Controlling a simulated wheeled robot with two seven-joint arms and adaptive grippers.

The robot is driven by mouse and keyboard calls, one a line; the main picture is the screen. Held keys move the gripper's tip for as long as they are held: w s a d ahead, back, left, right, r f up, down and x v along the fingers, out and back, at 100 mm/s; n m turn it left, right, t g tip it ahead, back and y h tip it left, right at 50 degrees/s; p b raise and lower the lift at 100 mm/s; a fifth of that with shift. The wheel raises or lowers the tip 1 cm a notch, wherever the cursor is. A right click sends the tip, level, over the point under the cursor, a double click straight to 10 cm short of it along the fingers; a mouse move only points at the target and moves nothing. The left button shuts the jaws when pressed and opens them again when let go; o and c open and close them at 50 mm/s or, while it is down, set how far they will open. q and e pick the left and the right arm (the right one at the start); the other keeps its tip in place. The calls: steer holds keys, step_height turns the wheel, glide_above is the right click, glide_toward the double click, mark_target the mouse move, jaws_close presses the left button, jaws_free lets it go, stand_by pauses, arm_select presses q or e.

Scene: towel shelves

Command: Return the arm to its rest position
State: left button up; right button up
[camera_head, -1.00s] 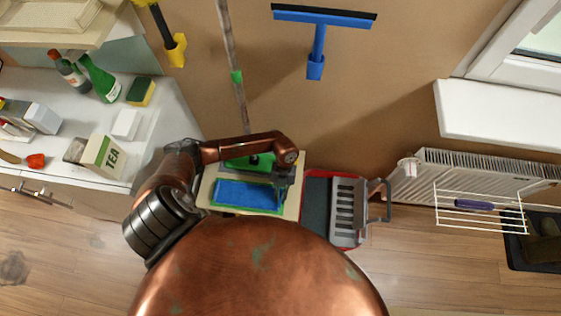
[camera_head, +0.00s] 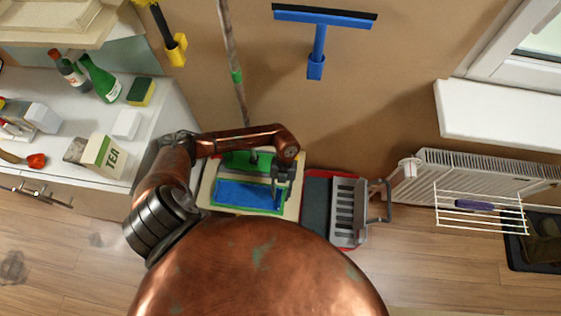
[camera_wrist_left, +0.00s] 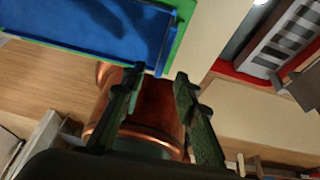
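My left arm comes in from the left in the head view and reaches over a pale board or shelf. My left gripper (camera_head: 281,196) hangs by the right end of a blue item (camera_head: 238,195) with a green border, perhaps a towel or tray. In the left wrist view, the gripper (camera_wrist_left: 157,78) has its two dark fingers apart, with nothing held between them. The blue item (camera_wrist_left: 90,25) is beyond the fingertips at upper left there. My copper body shows behind the fingers. My right arm and gripper are not in view.
A red-edged unit with a grey slotted part (camera_head: 346,212) stands just right of the gripper. A white counter (camera_head: 150,105) with bottles and a tea box (camera_head: 103,155) is at left. A radiator (camera_head: 470,178) and wire rack (camera_head: 480,215) are at right. A pole (camera_head: 232,65) leans behind.

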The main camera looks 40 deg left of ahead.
arm_select(q)
step_height(320, 180, up, 5)
steer(key=shift+r, duration=0.15)
